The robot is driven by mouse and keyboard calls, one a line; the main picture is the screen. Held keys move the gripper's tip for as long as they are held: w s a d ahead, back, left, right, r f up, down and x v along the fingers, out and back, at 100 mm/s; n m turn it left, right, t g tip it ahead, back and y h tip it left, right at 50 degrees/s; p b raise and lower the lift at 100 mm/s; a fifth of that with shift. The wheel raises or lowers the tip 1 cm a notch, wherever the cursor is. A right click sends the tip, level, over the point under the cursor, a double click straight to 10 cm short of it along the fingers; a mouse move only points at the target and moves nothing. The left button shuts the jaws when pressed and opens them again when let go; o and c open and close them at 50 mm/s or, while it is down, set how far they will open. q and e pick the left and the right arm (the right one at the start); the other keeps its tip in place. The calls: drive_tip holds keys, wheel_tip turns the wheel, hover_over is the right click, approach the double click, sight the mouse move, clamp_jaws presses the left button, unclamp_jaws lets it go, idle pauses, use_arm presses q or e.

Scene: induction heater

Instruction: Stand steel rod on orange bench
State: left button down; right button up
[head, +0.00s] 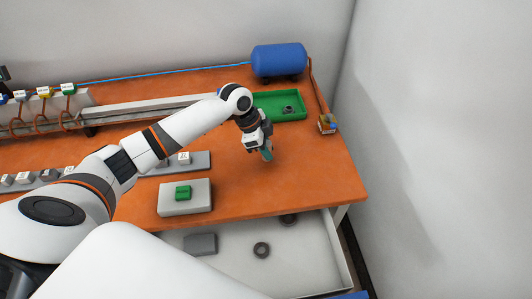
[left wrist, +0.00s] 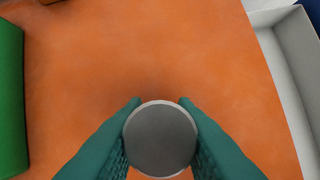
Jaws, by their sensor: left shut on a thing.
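The steel rod (left wrist: 160,140) shows end-on in the left wrist view as a grey disc with a bright rim. My left gripper (head: 266,154) has teal fingers, which also show in the left wrist view (left wrist: 160,137), shut on the rod from both sides. The rod points along the view, so its length is hidden. In the head view I cannot make the rod out beside the fingers. The orange bench (head: 310,180) lies under the gripper, bare around it. I cannot tell whether the rod's lower end touches the bench. My right gripper is not in view.
A green tray (head: 300,112) holding dark rings lies behind the gripper, with a blue tank (head: 279,59) farther back. A small box (head: 327,124) stands at the right edge. A grey block (head: 171,201) with a green piece stands front left. An open drawer (head: 310,262) juts out below.

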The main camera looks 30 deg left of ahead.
use_arm(q)
drive_tip(key=shift+f, duration=1.45)
drive_tip(key=c, duration=1.2)
unclamp_jaws()
drive_tip(key=b+v, duration=0.1)
drive_tip(key=v, duration=1.1)
drive_tip(key=shift+r, duration=0.1)
drive_tip(key=shift+d, duration=0.1)
